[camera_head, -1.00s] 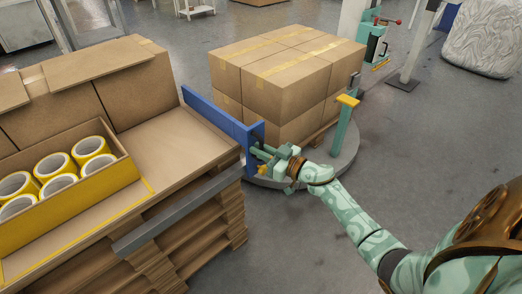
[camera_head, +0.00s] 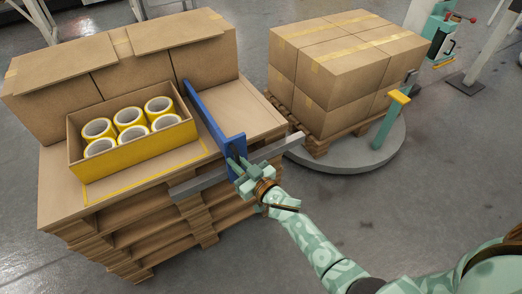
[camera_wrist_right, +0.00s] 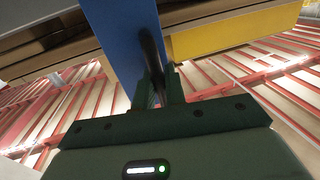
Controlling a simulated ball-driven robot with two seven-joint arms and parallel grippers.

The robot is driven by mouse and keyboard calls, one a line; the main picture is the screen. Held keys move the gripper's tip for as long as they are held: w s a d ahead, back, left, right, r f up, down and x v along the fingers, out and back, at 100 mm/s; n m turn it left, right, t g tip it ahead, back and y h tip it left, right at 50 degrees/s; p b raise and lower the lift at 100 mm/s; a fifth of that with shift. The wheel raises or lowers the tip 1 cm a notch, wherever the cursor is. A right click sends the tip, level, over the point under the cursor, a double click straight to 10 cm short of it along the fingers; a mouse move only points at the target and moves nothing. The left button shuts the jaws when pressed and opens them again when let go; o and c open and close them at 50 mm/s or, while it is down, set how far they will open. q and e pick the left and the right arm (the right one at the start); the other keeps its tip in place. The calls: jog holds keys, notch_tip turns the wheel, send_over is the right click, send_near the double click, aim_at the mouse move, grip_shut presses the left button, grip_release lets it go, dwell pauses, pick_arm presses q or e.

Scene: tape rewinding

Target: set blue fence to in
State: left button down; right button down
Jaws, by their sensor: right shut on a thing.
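The blue fence (camera_head: 207,112) stands upright across the wooden tabletop, just right of the yellow-fronted box of tape rolls. Its front end is at a grey rail (camera_head: 190,187) along the table's front edge. My right gripper (camera_head: 237,168) is at the fence's front end, shut on a dark handle there. In the right wrist view the fence (camera_wrist_right: 118,40) rises beside the fingers, and the dark handle (camera_wrist_right: 150,50) sits between them. My left gripper is out of view.
The box (camera_head: 135,158) holds several tape rolls, close left of the fence. Tabletop right of the fence (camera_head: 252,112) is bare. Cartons (camera_head: 335,75) stand on a pallet on a round grey platform (camera_head: 375,155), with a green post (camera_head: 388,122) at its edge.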

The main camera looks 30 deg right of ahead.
jog(key=shift+s+a+f, duration=0.1)
jog(key=shift+s+a, duration=0.1)
jog(key=shift+a, duration=1.7)
jog(key=c, duration=1.8)
grip_release()
